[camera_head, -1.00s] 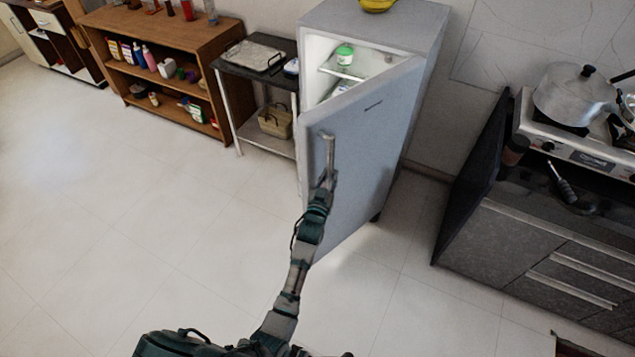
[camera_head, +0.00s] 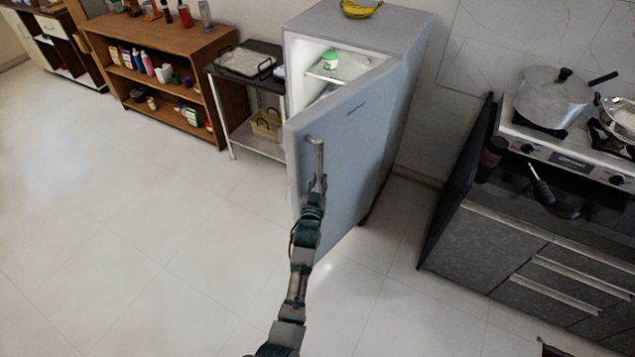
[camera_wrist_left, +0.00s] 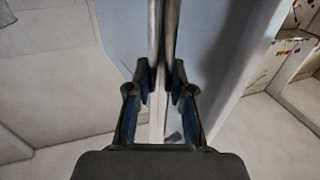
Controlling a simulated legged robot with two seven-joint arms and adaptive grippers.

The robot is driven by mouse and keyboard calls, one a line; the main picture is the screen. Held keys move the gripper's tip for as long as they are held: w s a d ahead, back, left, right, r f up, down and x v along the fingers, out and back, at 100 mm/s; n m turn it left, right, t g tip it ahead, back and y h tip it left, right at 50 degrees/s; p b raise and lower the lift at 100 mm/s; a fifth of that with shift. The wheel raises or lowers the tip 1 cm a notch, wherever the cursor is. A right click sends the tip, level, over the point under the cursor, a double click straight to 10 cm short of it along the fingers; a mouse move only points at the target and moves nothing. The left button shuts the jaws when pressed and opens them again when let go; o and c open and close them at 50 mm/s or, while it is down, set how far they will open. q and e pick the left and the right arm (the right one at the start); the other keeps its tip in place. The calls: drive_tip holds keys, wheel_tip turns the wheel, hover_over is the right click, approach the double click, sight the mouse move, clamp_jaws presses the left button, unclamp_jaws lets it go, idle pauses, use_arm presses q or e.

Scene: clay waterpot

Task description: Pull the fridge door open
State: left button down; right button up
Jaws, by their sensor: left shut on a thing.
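The fridge (camera_head: 412,75) is pale grey. Its door (camera_head: 352,160) stands ajar, and the lit inside with a green-lidded jar (camera_head: 330,60) shows past the door's top edge. The metal door handle (camera_head: 318,155) is upright near the door's free edge. My left gripper (camera_head: 317,183) is at the lower part of the handle. In the left wrist view its two fingers (camera_wrist_left: 160,85) are closed around the handle bar (camera_wrist_left: 157,40), with the door's face (camera_wrist_left: 215,40) behind. My right gripper is in neither view.
Bananas (camera_head: 360,9) lie on top of the fridge. A small black side table (camera_head: 245,75) and a wooden shelf (camera_head: 165,45) stand left of it. The stove counter (camera_head: 500,245) is on the right. The floor (camera_head: 130,220) in front and left is clear.

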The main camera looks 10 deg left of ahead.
use_arm(q)
drive_tip(key=c, duration=1.1)
unclamp_jaws()
drive_tip(key=shift+w+d+r, duration=0.1)
drive_tip(key=shift+d+r, duration=0.15)
drive_tip(key=shift+o, duration=0.4)
drive_tip(key=shift+d+f, duration=0.2)
drive_tip(key=shift+d, duration=0.05)
drive_tip(key=s, duration=1.1)
drive_tip(key=shift+s+d, duration=0.3)
drive_tip(key=shift+s, duration=0.1)
